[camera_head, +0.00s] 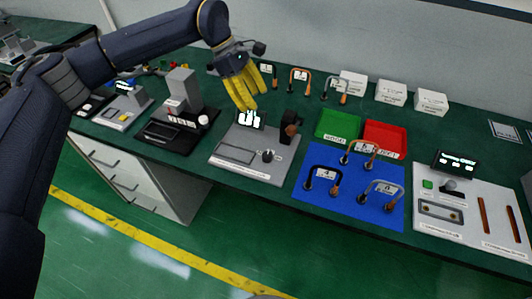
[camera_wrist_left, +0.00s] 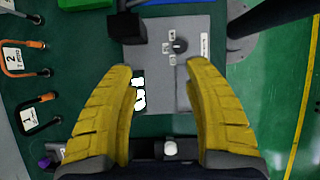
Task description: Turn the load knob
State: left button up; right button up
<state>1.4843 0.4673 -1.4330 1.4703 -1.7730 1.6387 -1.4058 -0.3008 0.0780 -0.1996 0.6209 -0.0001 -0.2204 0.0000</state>
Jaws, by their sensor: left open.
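A grey panel (camera_head: 226,152) lies on the green bench, with a small dark knob (camera_head: 268,156) near its front right. In the left wrist view the knob (camera_wrist_left: 179,45) has small white labels around it and sits beyond my fingertips. I cannot read a label that names it the load knob. A lit display (camera_head: 250,119) stands at the panel's back. My left gripper (camera_head: 246,106) has yellow fingers, spread and empty above the back of the panel, apart from the knob. In the left wrist view the gripper (camera_wrist_left: 157,66) shows a clear gap between its fingers. My right gripper is out of view.
A dark upright block (camera_head: 290,126) stands at the panel's right side. A black-based device (camera_head: 180,95) with a white knob (camera_head: 203,120) is to the left. Green (camera_head: 338,124) and red (camera_head: 385,138) trays and a blue mat (camera_head: 352,203) with handles are to the right.

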pick_arm(q)
notch_tip(320, 180, down, 2)
jog(key=s+a+m+y, duration=0.1)
jog(key=s+m, duration=0.1)
jog(key=m, duration=0.1)
send_near(267, 155)
jog(key=shift+g+y, duration=0.3)
jog(key=shift+g, duration=0.1)
jog(key=x, duration=1)
jog(key=shift+w+d, duration=0.25)
jog(key=shift+w, duration=0.1)
jog(key=shift+c, duration=0.4)
grip_shut()
